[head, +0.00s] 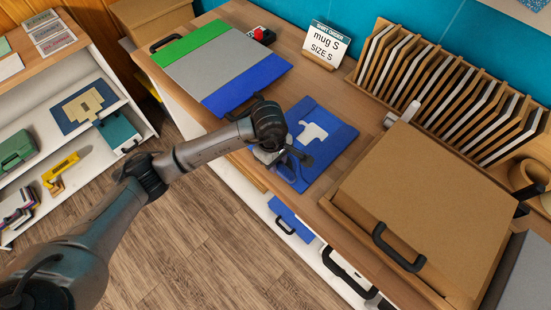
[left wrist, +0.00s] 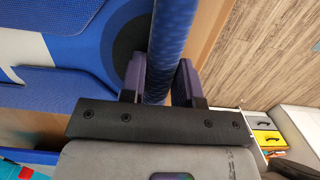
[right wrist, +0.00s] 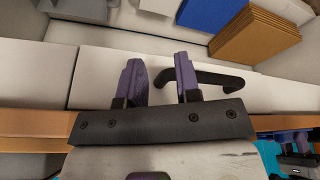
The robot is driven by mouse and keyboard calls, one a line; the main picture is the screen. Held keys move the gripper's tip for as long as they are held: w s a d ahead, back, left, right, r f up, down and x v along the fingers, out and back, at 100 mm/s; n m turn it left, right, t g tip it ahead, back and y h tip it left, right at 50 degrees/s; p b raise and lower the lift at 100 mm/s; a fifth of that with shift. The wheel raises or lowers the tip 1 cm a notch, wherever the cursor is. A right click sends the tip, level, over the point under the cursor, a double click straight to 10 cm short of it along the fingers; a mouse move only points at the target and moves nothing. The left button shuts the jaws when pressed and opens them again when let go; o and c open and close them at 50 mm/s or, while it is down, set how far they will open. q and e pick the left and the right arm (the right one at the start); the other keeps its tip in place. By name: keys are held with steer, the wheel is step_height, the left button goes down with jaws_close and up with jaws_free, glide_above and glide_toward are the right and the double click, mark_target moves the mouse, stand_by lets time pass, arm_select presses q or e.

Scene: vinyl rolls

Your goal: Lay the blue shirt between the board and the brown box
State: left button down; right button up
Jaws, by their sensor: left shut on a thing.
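The blue shirt (head: 325,140), with a pale mug-like print, lies on the wooden bench in the head view, between the board (head: 195,68) and the brown box (head: 435,185). The board is grey with a green and a blue band. My left gripper (head: 287,160) is at the shirt's left front edge, covering part of it. In the left wrist view my left gripper (left wrist: 162,80) is shut on a rounded blue edge of the shirt (left wrist: 65,60). My right gripper (right wrist: 160,80) is open and empty in the right wrist view; it is outside the head view.
A sign reading mug S (head: 325,45) stands behind the shirt. A wooden rack of upright panels (head: 450,90) is at the back right. White drawers or shelves with black handles (head: 350,272) are below the bench front. A shelf unit (head: 75,110) stands at left.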

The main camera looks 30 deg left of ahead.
arm_select(q)
steer(key=shift+f, duration=0.15)
steer(key=c, duration=0.8)
jaws_free()
steer(key=shift+c, duration=0.2)
steer(key=shift+r, duration=0.5)
step_height(320, 180, up, 11)
steer(key=a+b, duration=0.1)
steer(key=b, duration=0.2)
steer(key=shift+w+a+r+b, duration=0.2)
steer(key=shift+w+b, duration=0.05)
steer(key=shift+b, duration=0.1)
